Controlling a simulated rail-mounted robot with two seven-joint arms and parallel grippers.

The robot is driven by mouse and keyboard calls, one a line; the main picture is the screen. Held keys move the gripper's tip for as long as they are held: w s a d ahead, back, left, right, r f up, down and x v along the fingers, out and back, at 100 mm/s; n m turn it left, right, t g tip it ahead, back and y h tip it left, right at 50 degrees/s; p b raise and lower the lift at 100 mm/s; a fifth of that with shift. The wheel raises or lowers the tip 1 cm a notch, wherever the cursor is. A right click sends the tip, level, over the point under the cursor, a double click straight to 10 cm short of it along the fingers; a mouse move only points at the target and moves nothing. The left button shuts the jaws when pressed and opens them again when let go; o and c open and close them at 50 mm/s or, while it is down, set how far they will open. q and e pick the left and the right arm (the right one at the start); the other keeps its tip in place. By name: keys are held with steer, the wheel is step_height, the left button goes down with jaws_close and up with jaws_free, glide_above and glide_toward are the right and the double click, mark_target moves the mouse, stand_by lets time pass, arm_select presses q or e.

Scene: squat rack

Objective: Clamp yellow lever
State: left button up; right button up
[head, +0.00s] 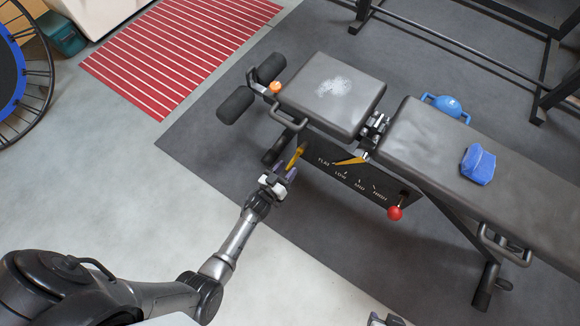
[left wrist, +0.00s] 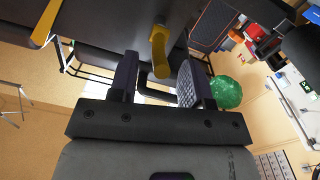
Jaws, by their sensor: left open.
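The yellow lever (head: 296,157) sticks out from the side of the black bench, left of a panel (head: 362,177) marked FLAT, LOW, MID and HIGH. My left gripper (head: 283,172) is open at the lever's near end. In the left wrist view the lever (left wrist: 160,50) hangs down between the two dark fingers of my left gripper (left wrist: 160,82), with gaps on both sides. A yellow pointer (head: 350,161) sits on the panel. A small grey part at the bottom edge of the head view may be my right gripper (head: 386,320); its jaws cannot be made out.
The bench seat (head: 330,92) is above and beyond the lever. A red knob (head: 395,213) is at the panel's right end. The floor left of the bench is clear.

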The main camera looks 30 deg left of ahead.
mark_target(294, 160)
arm_select(q)
steer(key=shift+w+d+b, duration=0.2)
steer(key=shift+w+b, duration=0.2)
steer(key=shift+w, duration=0.8)
steer(key=shift+c, duration=0.2)
jaws_close()
